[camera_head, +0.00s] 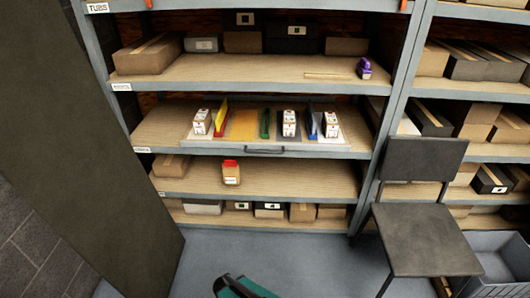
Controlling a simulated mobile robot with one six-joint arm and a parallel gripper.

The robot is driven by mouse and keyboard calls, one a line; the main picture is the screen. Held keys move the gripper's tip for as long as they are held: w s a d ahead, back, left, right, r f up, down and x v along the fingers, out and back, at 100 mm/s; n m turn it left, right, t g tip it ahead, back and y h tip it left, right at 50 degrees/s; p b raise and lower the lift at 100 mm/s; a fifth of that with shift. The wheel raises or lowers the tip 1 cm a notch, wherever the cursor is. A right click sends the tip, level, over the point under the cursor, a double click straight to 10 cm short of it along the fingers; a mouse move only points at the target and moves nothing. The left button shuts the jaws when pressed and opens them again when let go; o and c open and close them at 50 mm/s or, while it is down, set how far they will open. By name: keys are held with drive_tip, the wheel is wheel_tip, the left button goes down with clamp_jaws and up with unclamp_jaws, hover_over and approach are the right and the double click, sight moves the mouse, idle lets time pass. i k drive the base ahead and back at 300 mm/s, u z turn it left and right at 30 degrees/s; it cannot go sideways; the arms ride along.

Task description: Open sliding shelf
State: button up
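The sliding shelf (225,143) is a pale tray on the second visible board of the metal rack. A dark bar handle (265,151) sits at the middle of its front edge. The tray lies over the board, with its front about level with the rack's front lip. On it stand several white boxes (289,124), a yellow divider (221,115), a green divider (265,124) and a blue divider (312,122). A teal and black part of my arm shows at the bottom edge, well below and apart from the handle.
A dark chair (425,240) stands at the rack's right front, beside a grey crate (497,265). A tall dark panel (95,150) stands at left. A small box with a red top (231,173) sits on the board below. The floor (270,250) before the rack is clear.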

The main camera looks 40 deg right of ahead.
sight(251, 121)
drive_tip(key=i, duration=0.85)
drive_tip(key=u, duration=0.05)
